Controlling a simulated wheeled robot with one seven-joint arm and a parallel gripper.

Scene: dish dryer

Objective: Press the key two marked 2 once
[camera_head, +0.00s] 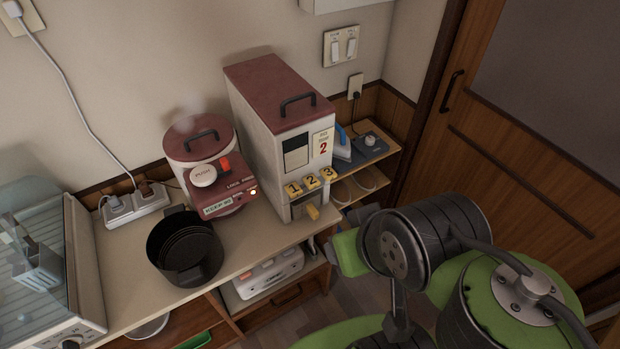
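The key marked 2 (311,182) is a yellow key in the middle of a row on the front of a tall cream dispenser (265,135) with a dark red top. The key marked 1 (293,189) is to its left and the key marked 3 (328,174) to its right. A panel above the keys shows a red 2. My arm is at the lower right, in front of and to the right of the dispenser, apart from the keys. My gripper is not clearly visible; the arm's links hide where it would be.
A red and cream rice cooker (202,160) with steam above it stands left of the dispenser. Black nested pots (185,250) and a power strip (135,203) are on the counter. A glass-fronted dish dryer (35,260) is at the left. An iron (342,145) sits on the right shelf.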

